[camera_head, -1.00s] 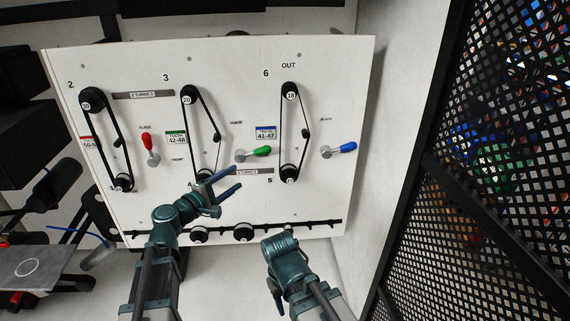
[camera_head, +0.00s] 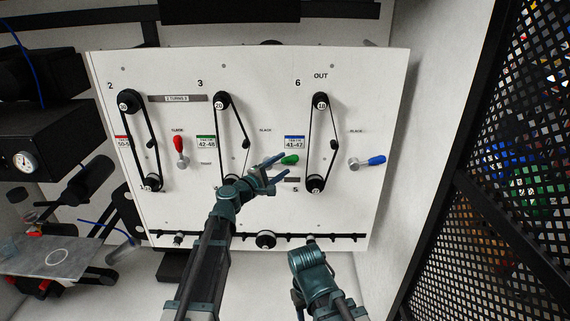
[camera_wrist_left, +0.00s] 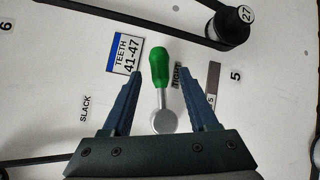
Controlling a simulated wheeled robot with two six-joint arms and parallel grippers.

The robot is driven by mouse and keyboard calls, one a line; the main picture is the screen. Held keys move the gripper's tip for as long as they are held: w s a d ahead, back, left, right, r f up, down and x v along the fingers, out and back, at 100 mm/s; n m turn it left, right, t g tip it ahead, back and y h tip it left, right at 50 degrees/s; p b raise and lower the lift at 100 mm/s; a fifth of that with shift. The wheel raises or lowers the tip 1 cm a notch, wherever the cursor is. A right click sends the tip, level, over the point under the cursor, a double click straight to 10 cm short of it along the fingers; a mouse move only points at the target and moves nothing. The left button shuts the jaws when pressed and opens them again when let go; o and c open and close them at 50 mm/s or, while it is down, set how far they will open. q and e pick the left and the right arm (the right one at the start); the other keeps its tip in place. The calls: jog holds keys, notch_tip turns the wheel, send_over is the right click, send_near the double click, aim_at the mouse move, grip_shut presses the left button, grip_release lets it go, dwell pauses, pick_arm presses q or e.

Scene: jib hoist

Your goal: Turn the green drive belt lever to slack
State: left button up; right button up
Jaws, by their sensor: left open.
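The green lever (camera_head: 290,160) is on the white panel, between the middle and right belts, its silver base hidden by my gripper in the head view. In the left wrist view the green handle (camera_wrist_left: 160,66) points up toward the TIGHT label, and its round silver pivot (camera_wrist_left: 164,121) lies between my fingers. The SLACK label (camera_wrist_left: 85,108) is to the left. My left gripper (camera_head: 279,171) is open, with one finger on each side of the lever; I see gaps on both sides. My right gripper (camera_head: 300,295) is low in the head view; its fingers are not clear.
A red lever (camera_head: 179,145) and a blue lever (camera_head: 376,160) stand on either side on the same panel (camera_head: 385,90). Black belts run over pulleys close to the green lever. A black rail (camera_head: 330,236) crosses the panel's lower edge. A mesh screen (camera_head: 500,200) stands at right.

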pick_arm(q)
jog(key=shift+x, duration=1.15)
grip_shut()
dwell(0.7)
